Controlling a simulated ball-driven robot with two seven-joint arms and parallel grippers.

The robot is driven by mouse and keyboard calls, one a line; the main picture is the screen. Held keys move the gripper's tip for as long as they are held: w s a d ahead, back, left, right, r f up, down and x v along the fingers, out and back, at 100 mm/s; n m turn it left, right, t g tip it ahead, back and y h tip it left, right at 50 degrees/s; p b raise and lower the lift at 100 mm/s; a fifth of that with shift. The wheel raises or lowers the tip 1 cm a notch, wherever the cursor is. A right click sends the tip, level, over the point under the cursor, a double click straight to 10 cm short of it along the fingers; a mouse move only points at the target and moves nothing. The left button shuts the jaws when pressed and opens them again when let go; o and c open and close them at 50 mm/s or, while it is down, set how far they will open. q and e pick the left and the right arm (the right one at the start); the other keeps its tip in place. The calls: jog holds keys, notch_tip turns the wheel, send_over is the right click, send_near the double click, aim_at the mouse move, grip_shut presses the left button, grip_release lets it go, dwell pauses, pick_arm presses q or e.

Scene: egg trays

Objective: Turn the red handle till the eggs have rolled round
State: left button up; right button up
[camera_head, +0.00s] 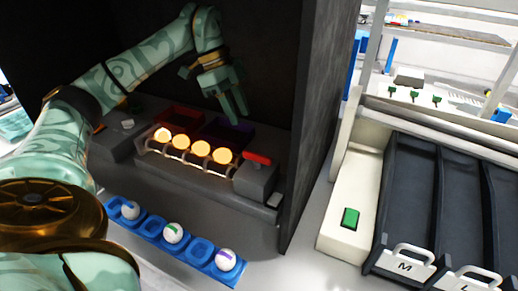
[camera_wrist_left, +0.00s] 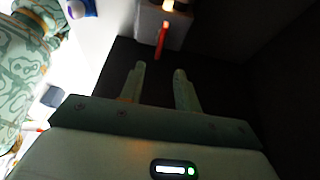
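The red handle (camera_head: 257,158) sits on top of a grey block at the right end of the egg roller rack. It also shows in the left wrist view (camera_wrist_left: 162,40), beyond the fingertips. Several glowing eggs (camera_head: 201,149) lie in a row on the rack, lit from below. My left gripper (camera_head: 238,112) hangs above and behind the handle, apart from it. In the left wrist view its two fingers (camera_wrist_left: 160,75) stand apart with nothing between them. My right gripper is not in view.
Dark walls (camera_head: 312,110) enclose the rack at the back and right. A blue tray (camera_head: 152,226) with a few marked white eggs lies in front. A red bin (camera_head: 180,117) and a purple bin (camera_head: 226,132) stand behind the rack. A green button (camera_head: 350,217) and black chutes are at right.

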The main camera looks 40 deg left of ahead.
aim_at(257, 154)
pick_arm(q)
jog(key=b+x, duration=0.3)
jog(key=x, duration=0.8)
jog(key=shift+w+d+f, duration=0.1)
jog(key=shift+d+f, duration=0.05)
jog(key=shift+f, duration=0.1)
grip_shut()
